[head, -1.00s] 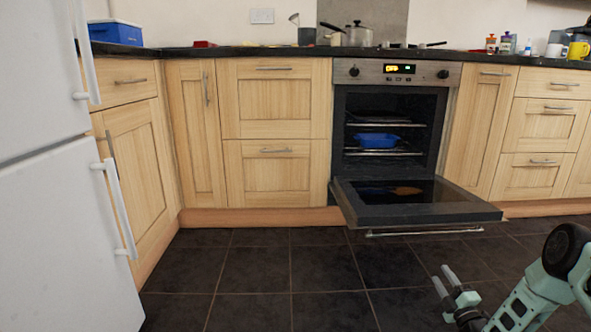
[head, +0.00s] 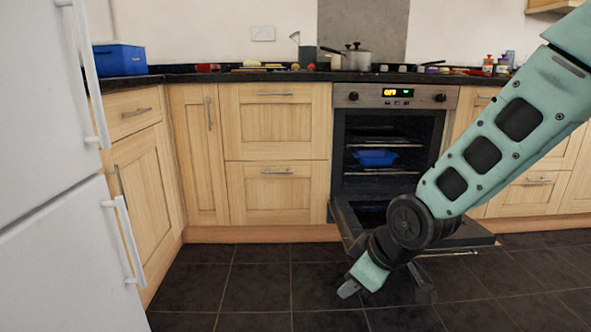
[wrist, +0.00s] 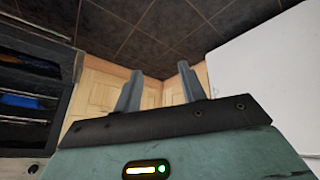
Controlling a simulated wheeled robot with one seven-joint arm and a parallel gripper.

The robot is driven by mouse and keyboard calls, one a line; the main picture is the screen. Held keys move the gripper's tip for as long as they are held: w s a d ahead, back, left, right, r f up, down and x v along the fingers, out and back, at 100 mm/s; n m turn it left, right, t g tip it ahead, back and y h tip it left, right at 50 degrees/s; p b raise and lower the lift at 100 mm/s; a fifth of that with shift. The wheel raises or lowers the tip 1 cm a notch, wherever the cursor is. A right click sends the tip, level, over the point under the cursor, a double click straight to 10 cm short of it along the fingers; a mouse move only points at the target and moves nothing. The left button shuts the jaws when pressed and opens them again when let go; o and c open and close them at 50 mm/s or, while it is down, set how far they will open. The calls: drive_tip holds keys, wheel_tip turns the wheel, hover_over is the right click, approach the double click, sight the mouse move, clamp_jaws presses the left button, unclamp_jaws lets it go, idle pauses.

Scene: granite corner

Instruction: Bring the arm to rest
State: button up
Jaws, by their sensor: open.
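My gripper (wrist: 160,88) is open and empty in the wrist view, its two grey fingers apart with cupboard doors and floor beyond them. In the head view my arm reaches down from the upper right. Its end hangs low over the dark floor, in front of the oven (head: 388,150). The arm hides part of the lowered oven door (head: 465,238). In the head view the fingers are partly hidden and small.
A blue dish (head: 375,158) sits on a rack inside the open oven. A white fridge (head: 50,200) stands at the left. Wooden cupboards (head: 275,135) line the back. The tiled floor (head: 255,285) at the front is clear. Pots (head: 352,62) stand on the counter.

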drive_tip(key=s+d+r+m+g+h+p, duration=0.1)
drive_tip(key=s+r+g, duration=0.15)
drive_tip(key=s, duration=0.55)
drive_tip(key=s+d+r+m+g+h+p, duration=0.1)
drive_tip(key=s+r, duration=0.2)
drive_tip(key=s, duration=0.5)
drive_tip(key=s+d+r+m+g+h+p, duration=0.1)
drive_tip(key=s+r, duration=0.2)
drive_tip(key=s, duration=0.5)
wheel_tip(320, 180, up, 38)
drive_tip(key=p, duration=3.8)
drive_tip(key=shift+w, duration=0.25)
drive_tip(key=shift+f, duration=0.15)
drive_tip(key=shift+c, duration=0.5)
drive_tip(key=shift+d, duration=0.1)
